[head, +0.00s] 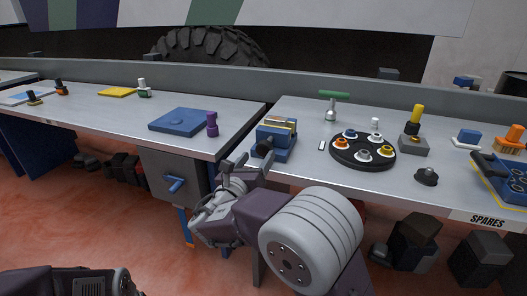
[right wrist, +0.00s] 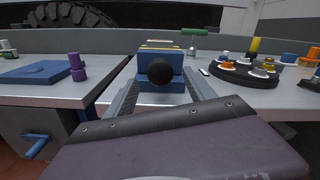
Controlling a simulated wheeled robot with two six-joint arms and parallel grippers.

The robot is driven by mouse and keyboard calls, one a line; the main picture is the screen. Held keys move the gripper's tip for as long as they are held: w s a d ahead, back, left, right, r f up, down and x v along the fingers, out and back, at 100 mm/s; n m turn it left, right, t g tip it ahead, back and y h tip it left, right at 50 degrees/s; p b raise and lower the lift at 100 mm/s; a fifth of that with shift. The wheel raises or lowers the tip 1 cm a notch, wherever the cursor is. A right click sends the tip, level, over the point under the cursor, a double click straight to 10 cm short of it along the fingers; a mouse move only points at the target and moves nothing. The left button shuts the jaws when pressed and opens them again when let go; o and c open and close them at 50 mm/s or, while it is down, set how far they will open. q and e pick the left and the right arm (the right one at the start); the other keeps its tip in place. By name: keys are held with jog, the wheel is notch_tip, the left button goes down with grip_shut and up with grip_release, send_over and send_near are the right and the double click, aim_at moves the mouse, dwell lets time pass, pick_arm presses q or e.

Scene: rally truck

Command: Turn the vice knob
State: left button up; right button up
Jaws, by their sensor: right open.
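The blue vice (head: 276,141) stands at the left front edge of the right bench. It has pale jaws on top and a round black knob (head: 262,148) facing me. In the right wrist view the knob (right wrist: 160,73) is straight ahead, in front of the blue vice body (right wrist: 160,58). My right gripper (head: 243,170) is open and empty, just short of the knob at the bench edge. In the right wrist view its fingers (right wrist: 160,92) lie to either side below the knob, and I see no contact. My left gripper is out of view; only part of that arm shows.
A black round tray (head: 363,164) with coloured pieces and a green-handled tool (head: 331,105) stand right of the vice. A purple part (head: 212,124) and blue plate (head: 180,122) sit on the left bench (head: 105,128). A gap separates the benches.

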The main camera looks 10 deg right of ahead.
aim_at(262, 151)
jog(key=x, duration=0.5)
jog(key=shift+w+d+f+b, duration=0.1)
jog(key=shift+w+f+b, duration=0.1)
jog(key=shift+b, duration=0.2)
jog(key=shift+w+d+r, duration=0.15)
jog(key=shift+w+d, duration=0.1)
jog(key=shift+w, duration=0.1)
jog(key=c, duration=1.4)
jog(key=shift+o, duration=0.2)
jog(key=shift+f+m+b, duration=0.25)
jog(key=shift+m+b, duration=0.85)
jog(key=shift+b, duration=0.25)
jog(key=m+b, duration=0.6)
jog(key=shift+f, duration=0.1)
jog(key=shift+d+m+b, duration=0.1)
jog(key=shift+m+b, duration=1.45)
jog(key=shift+m, duration=0.15)
